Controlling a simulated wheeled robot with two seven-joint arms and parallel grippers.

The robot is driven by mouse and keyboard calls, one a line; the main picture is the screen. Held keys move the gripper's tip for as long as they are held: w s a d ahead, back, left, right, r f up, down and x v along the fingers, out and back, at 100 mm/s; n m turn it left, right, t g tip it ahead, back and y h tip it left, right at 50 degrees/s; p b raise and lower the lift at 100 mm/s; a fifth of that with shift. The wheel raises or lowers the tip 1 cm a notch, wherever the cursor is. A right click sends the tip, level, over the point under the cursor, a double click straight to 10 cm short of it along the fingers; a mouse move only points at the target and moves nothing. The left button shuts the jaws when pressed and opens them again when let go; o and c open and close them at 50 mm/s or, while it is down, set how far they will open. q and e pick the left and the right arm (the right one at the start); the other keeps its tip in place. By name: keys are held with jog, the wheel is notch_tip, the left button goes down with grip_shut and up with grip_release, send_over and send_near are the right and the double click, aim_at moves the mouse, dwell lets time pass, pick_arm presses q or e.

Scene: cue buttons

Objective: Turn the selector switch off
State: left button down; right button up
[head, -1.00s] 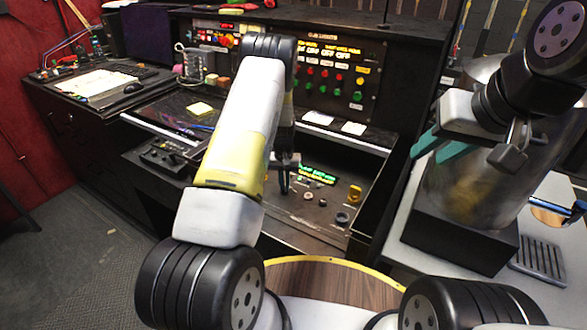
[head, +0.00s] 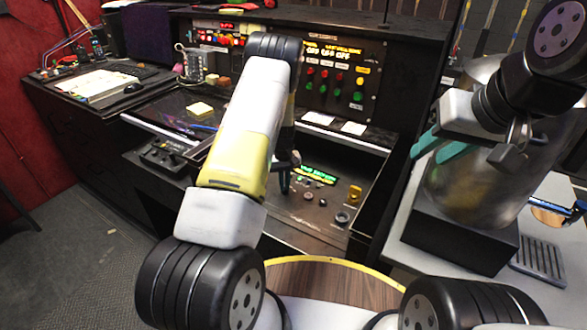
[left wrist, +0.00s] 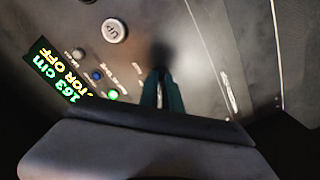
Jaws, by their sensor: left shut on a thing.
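My left gripper (head: 285,182) reaches down to the sloped control panel (head: 325,228). In the left wrist view its dark teal fingers (left wrist: 163,88) are close together, shut on a dark, blurred knob (left wrist: 161,55), which appears to be the selector switch. The fingers and the arm hide most of it, so its angle cannot be read. A display (left wrist: 57,72) beside it shows "163 cm" and text ending in "TOR OFF"; it also glows in the head view (head: 318,174). My right gripper (head: 438,147) has teal fingers apart, empty, at the right.
An "UP" button (left wrist: 114,30), a blue button (left wrist: 96,75) and a green button (left wrist: 113,94) sit near the knob. A large metal vessel (head: 480,185) stands below my right arm.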

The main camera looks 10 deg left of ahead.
pick_arm(q)
jog(key=c, duration=1.5)
grip_release()
jog(key=shift+c, duration=0.2)
jog(key=shift+r, duration=0.1)
notch_tip(320, 180, up, 8)
jog(key=shift+f, duration=0.15)
